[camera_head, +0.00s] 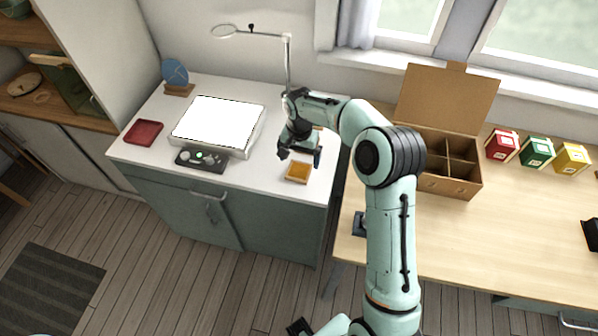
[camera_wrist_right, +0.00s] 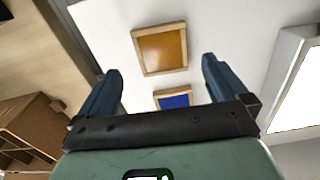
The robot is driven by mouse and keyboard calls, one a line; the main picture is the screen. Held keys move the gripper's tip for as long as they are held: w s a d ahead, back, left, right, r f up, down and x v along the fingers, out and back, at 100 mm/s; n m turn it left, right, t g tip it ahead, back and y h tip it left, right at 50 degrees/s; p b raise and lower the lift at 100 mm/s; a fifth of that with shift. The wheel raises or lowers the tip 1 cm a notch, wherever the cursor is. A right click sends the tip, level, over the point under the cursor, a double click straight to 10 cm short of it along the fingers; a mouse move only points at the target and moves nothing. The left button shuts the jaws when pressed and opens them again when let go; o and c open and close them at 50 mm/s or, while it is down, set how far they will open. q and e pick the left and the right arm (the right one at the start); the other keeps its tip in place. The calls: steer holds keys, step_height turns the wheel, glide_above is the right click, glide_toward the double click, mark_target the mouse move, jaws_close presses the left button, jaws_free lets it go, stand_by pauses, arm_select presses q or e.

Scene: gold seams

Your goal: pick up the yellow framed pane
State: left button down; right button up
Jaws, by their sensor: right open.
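The yellow framed pane (camera_head: 297,173) lies flat on the white counter near its front right edge. It has an amber-yellow face and a light wooden frame. In the right wrist view the pane (camera_wrist_right: 162,49) shows whole, ahead of and between the fingers. My right gripper (camera_head: 300,158) is over the counter, just behind the pane in the head view. In the right wrist view its two blue fingers (camera_wrist_right: 162,68) are wide apart with nothing held between them. My left gripper is not in view.
A blue framed pane (camera_wrist_right: 175,100) lies close to the yellow one. A light panel (camera_head: 217,122), a dark control box (camera_head: 202,159) and a red tray (camera_head: 143,132) sit to the left. A magnifier lamp (camera_head: 288,65) stands behind. A divided cardboard box (camera_head: 453,183) is on the wooden table.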

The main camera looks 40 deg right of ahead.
mark_target(299, 170)
step_height(299, 170, down, 6)
steer(key=shift+w+r, duration=0.15)
steer(key=shift+c, duration=0.3)
steer(key=c, duration=1)
